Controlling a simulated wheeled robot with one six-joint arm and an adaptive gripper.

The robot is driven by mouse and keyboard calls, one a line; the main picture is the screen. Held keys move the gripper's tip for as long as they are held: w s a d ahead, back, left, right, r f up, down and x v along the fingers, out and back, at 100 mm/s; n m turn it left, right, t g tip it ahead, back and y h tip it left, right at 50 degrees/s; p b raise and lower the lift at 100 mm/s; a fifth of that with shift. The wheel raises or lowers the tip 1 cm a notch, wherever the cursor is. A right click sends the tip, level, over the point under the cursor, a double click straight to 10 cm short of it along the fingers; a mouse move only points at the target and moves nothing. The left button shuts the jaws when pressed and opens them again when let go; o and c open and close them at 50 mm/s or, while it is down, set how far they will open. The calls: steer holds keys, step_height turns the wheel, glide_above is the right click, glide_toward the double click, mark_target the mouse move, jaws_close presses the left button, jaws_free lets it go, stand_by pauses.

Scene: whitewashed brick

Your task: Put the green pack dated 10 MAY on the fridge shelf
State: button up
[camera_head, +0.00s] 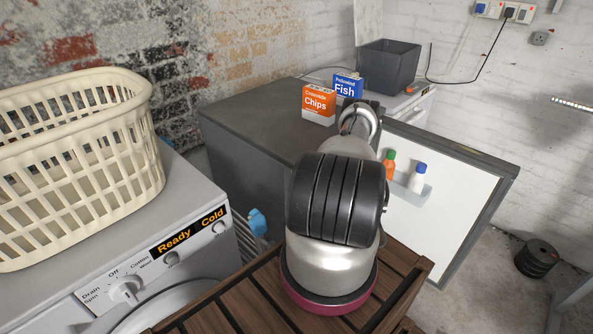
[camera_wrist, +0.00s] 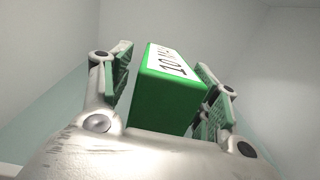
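The green pack (camera_wrist: 168,100) shows in the wrist view, with a white label on its top reading "10 M"; the rest of the date is cut off. It sits between the two fingers of my gripper (camera_wrist: 168,75). A gap shows between the left finger pad and the pack, so the gripper looks open around it. White walls and a pale greenish surface (camera_wrist: 55,120) surround them, like a fridge interior; what bears the pack is hidden. In the head view my arm hides the gripper, the pack and the fridge inside. The fridge door (camera_head: 450,190) stands open.
A chips box (camera_head: 318,103) and a fish box (camera_head: 347,87) stand on the grey top (camera_head: 255,125). A dark bin (camera_head: 388,66) is behind. Bottles (camera_head: 416,178) sit in the door rack. A washing machine (camera_head: 200,215) with a laundry basket (camera_head: 80,170) stands left.

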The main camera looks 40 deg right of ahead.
steer(key=s, duration=1.2)
steer(key=shift+d, duration=0.35)
steer(key=shift+s, duration=0.1)
